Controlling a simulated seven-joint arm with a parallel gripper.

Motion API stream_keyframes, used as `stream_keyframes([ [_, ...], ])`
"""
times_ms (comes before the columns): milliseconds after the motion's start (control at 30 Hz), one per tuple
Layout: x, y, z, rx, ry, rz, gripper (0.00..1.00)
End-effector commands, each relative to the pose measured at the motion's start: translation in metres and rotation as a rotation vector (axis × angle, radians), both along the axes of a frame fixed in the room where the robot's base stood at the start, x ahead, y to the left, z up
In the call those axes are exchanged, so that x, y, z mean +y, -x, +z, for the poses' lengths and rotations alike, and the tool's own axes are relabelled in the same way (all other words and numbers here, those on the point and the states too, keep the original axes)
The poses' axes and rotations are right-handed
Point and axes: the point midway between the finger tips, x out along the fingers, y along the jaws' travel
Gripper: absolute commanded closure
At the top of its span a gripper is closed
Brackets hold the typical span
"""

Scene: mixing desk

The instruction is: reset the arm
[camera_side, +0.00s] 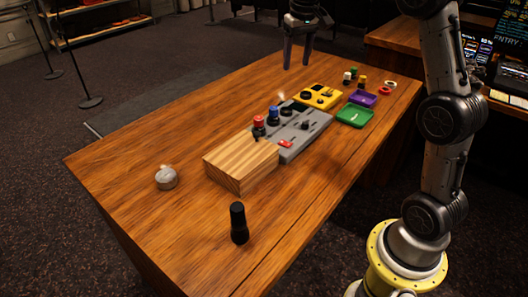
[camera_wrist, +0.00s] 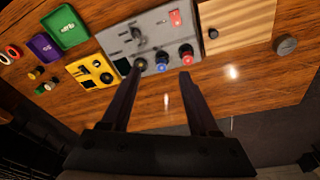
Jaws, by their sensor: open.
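My gripper (camera_side: 297,66) hangs above the far edge of the wooden table (camera_side: 130,165) in the side view, fingers pointing down. It is open and nothing is between its fingers. In the wrist view my gripper (camera_wrist: 162,71) shows its two dark fingers apart, reaching toward the grey control panel (camera_wrist: 151,42). The panel also shows in the side view (camera_side: 310,123), with red, blue and black knobs and a red switch. The fingers stay above the table and apart from everything on it.
A wooden block (camera_side: 240,165) adjoins the panel. A yellow box (camera_side: 318,97), green tray (camera_side: 355,115), purple tray (camera_side: 362,98) and several small bottles stand at the far right. A grey round object (camera_side: 166,178) and black cylinder (camera_side: 239,224) stand nearer. The table's left part is mostly clear.

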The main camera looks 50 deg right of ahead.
Motion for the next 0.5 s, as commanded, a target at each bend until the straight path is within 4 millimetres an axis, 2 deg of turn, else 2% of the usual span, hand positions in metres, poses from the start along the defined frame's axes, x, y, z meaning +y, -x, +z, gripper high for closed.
stream_keyframes([
  [33, 0.022, 0.013, 0.020, -0.033, 0.011, 0.036, 0.39],
  [100, 0.047, 0.032, 0.037, -0.067, 0.020, 0.076, 0.39],
  [233, 0.089, 0.073, 0.060, -0.133, 0.034, 0.152, 0.39],
  [367, 0.124, 0.120, 0.067, -0.196, 0.043, 0.228, 0.39],
  [500, 0.153, 0.173, 0.059, -0.259, 0.046, 0.305, 0.39],
])
